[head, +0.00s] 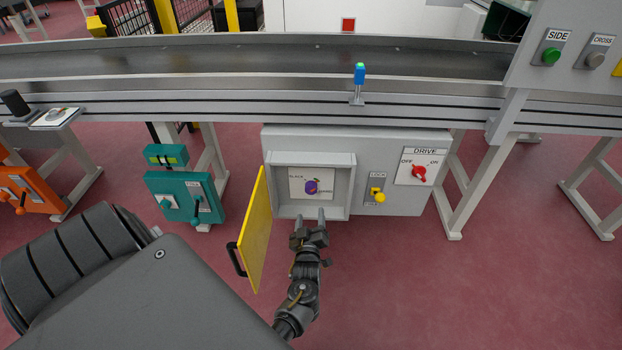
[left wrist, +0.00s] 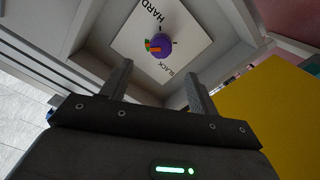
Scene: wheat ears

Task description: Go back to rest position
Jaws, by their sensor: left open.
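My left gripper (head: 309,222) is open and empty, just in front of the lower edge of a grey box (head: 352,185). In the left wrist view its two fingers (left wrist: 158,85) stand apart and point toward the box's inside. A purple knob (head: 311,187) with an orange and green mark sits on a white plate in the box; it also shows in the left wrist view (left wrist: 162,46), apart from the fingers. The yellow door (head: 257,230) of the box hangs open to the left of my gripper; it also shows in the left wrist view (left wrist: 265,120). My right gripper is not in view.
A yellow switch (head: 379,196) and a red DRIVE knob (head: 419,173) are on the panel to the right. A teal box (head: 185,197) and an orange box (head: 28,190) are at left. A metal conveyor (head: 250,62) runs above. The red floor at lower right is clear.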

